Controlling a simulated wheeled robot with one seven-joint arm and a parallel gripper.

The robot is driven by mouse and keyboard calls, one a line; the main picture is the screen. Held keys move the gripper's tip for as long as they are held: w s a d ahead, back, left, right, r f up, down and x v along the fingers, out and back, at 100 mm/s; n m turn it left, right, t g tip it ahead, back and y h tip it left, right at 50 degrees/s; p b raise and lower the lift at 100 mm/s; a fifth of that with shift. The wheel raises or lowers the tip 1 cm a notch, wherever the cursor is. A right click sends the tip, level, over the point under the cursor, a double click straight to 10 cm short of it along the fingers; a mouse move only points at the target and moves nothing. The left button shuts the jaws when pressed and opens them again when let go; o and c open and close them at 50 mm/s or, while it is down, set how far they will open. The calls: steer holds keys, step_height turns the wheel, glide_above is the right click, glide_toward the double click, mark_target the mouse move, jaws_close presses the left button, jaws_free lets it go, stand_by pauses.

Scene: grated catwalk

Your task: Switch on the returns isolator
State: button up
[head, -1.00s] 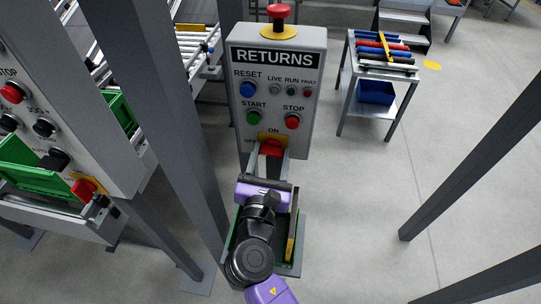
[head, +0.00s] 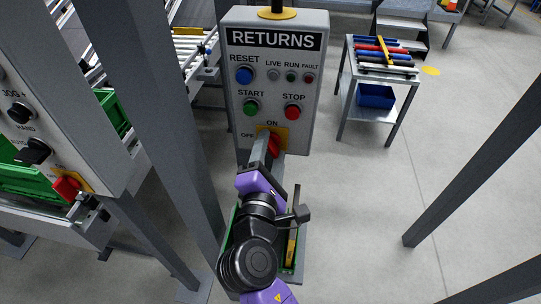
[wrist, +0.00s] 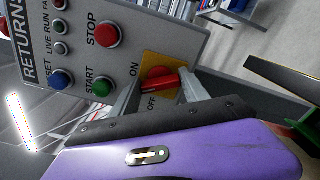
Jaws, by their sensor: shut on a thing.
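The returns isolator is a red rotary handle (head: 274,144) on a yellow plate, low on the grey RETURNS panel (head: 314,110). ON is marked above it and OFF to its left. My gripper (head: 270,158) is shut on the handle, with one finger on each side; my wrist is rolled. In the wrist view the red handle (wrist: 164,79) lies between the fingers, roughly along the panel's height, towards the ON mark. The fingers hide part of it. The LIVE lamp (head: 274,75) looks grey.
A green tray (head: 290,270) lies below my wrist. A small table (head: 352,62) with coloured rods stands at the right. Open floor lies right of the panel.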

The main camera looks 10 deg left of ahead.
steer(key=m+b, duration=0.1)
steer(key=m, duration=0.1)
steer(key=m+b, duration=0.1)
steer(key=m, duration=0.1)
steer(key=m+b, duration=0.1)
steer(key=b, duration=0.1)
steer(key=shift+f+m, duration=0.25)
steer(key=shift+m, duration=0.15)
stand_by(0.3)
steer(key=o, duration=1.4)
steer(key=shift+r, duration=0.1)
steer(key=shift+s+a+b, duration=0.1)
steer(key=shift+s+b, duration=0.4)
steer(key=shift+s, duration=3.45)
